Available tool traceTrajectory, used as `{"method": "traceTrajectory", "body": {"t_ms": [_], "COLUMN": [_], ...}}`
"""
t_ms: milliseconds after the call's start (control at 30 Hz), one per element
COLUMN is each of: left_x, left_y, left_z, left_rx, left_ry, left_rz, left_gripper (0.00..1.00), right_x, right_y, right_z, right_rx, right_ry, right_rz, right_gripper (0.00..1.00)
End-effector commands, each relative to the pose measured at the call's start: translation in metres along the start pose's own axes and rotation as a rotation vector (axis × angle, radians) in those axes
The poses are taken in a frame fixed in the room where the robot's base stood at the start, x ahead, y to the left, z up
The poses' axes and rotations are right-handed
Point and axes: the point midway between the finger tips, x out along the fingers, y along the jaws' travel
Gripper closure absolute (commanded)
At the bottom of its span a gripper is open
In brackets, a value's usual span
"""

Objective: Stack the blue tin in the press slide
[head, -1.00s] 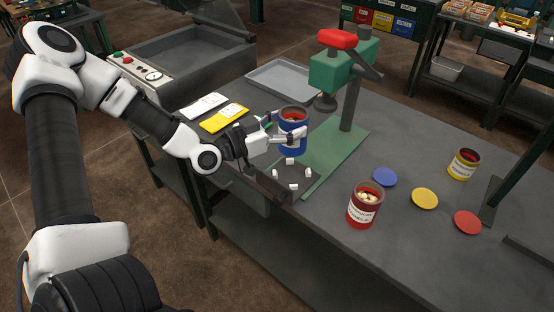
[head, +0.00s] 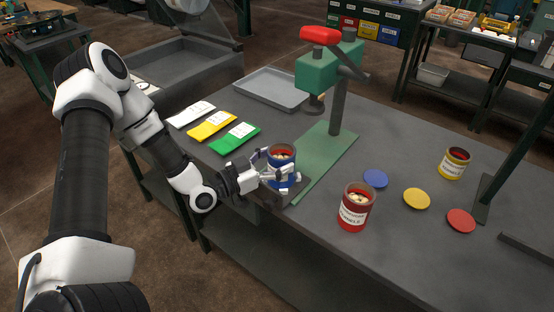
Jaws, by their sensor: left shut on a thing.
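The blue tin (head: 283,180) stands upright in the fingers of my left gripper (head: 282,172), which is shut around its side. The tin is over the dark press slide (head: 299,190) at the front of the press, which shows as a dark plate around and under it. I cannot tell whether the tin rests on the slide or hangs just above it. The slide's white pegs are hidden. The press has a green head (head: 322,74), a red knob (head: 321,35) and a green base (head: 327,155). My right gripper is not in view.
A red tin (head: 354,212) with pale pieces stands right of the press. Blue (head: 375,179), yellow (head: 416,198) and red (head: 461,220) lids and a yellow tin (head: 454,163) lie further right. A grey tray (head: 270,88) and coloured cards (head: 234,138) are behind.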

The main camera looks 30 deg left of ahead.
Motion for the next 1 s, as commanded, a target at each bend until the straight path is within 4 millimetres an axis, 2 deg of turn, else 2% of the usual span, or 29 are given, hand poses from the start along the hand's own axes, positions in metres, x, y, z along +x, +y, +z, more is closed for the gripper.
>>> {"method": "traceTrajectory", "body": {"t_ms": [33, 67, 100, 433, 567, 767, 1000], "left_x": [0.0, 0.0, 0.0, 0.0, -0.001, -0.034, -0.081], "left_y": [0.0, 0.0, 0.0, 0.0, 0.0, -0.001, -0.002], "left_z": [0.003, 0.001, 0.001, 0.0, -0.009, -0.009, -0.013], "left_rx": [0.0, 0.0, 0.0, 0.0, -0.001, -0.007, -0.006], "left_ry": [0.001, 0.0, 0.0, 0.0, 0.0, 0.003, 0.001], "left_rz": [0.0, 0.0, 0.0, 0.0, -0.001, -0.007, -0.007], "left_gripper": [0.71, 0.18, 0.04, 0.04, 0.04, 0.04, 0.04], "right_x": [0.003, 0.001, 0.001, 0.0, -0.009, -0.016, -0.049], "right_y": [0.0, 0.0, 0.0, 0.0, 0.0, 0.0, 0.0], "right_z": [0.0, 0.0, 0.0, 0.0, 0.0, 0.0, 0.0], "right_rx": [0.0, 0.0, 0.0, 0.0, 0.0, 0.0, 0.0], "right_ry": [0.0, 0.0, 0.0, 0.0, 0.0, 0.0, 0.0], "right_rz": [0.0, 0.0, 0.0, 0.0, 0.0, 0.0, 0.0], "right_gripper": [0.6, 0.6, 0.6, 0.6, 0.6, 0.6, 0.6]}}
